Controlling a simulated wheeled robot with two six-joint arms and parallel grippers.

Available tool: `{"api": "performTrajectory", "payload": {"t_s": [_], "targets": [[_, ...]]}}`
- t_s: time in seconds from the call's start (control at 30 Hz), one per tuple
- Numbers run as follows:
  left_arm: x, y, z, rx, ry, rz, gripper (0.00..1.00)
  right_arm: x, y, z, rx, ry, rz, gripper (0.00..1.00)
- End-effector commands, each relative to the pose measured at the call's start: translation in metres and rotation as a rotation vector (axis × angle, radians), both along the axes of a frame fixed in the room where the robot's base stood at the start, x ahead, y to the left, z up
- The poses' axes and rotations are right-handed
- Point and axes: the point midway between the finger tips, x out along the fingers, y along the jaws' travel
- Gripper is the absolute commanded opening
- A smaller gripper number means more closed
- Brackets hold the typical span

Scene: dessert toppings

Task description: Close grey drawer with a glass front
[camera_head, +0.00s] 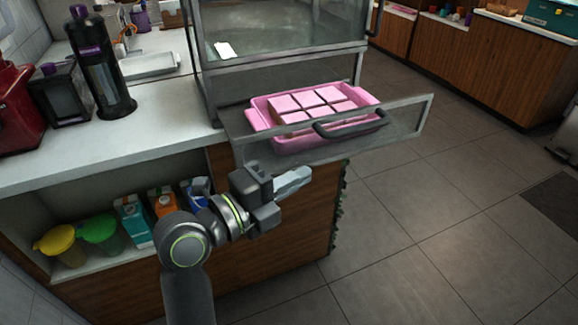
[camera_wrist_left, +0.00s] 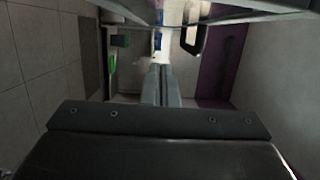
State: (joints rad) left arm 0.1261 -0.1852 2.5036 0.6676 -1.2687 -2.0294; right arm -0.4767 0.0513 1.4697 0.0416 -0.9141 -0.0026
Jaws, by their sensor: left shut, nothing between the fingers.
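The grey drawer with a glass front (camera_head: 405,130) is pulled out from the lower part of a glass display case. A dark handle (camera_head: 350,125) runs across its front. A pink tray (camera_head: 262,128) with several pink-topped square pieces (camera_head: 310,103) sits inside the drawer. My left gripper (camera_head: 300,178) is shut and empty, below and in front of the drawer, apart from it in the head view. My right gripper is in neither view.
The glass display case (camera_head: 280,35) stands on a white counter (camera_head: 160,115) with a dark dispenser bottle (camera_head: 100,65). A shelf below holds cartons (camera_head: 135,220) and lidded jugs (camera_head: 100,235). Open tiled floor (camera_head: 450,220) lies to the right.

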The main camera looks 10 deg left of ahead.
Motion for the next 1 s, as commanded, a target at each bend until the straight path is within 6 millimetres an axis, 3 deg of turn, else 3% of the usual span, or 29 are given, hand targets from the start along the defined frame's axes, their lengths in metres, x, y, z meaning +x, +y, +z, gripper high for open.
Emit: {"api": "performTrajectory", "payload": {"t_s": [0.33, 0.7, 1.0], "targets": [[0.007, -0.004, 0.0, 0.002, -0.001, 0.002, 0.0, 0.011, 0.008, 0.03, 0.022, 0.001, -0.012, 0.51], [0.033, 0.015, 0.001, 0.002, 0.001, 0.002, 0.0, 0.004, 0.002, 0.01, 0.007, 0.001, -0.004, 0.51], [0.038, 0.019, 0.001, -0.002, 0.001, 0.002, 0.0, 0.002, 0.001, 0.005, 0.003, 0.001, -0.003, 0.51]]}}
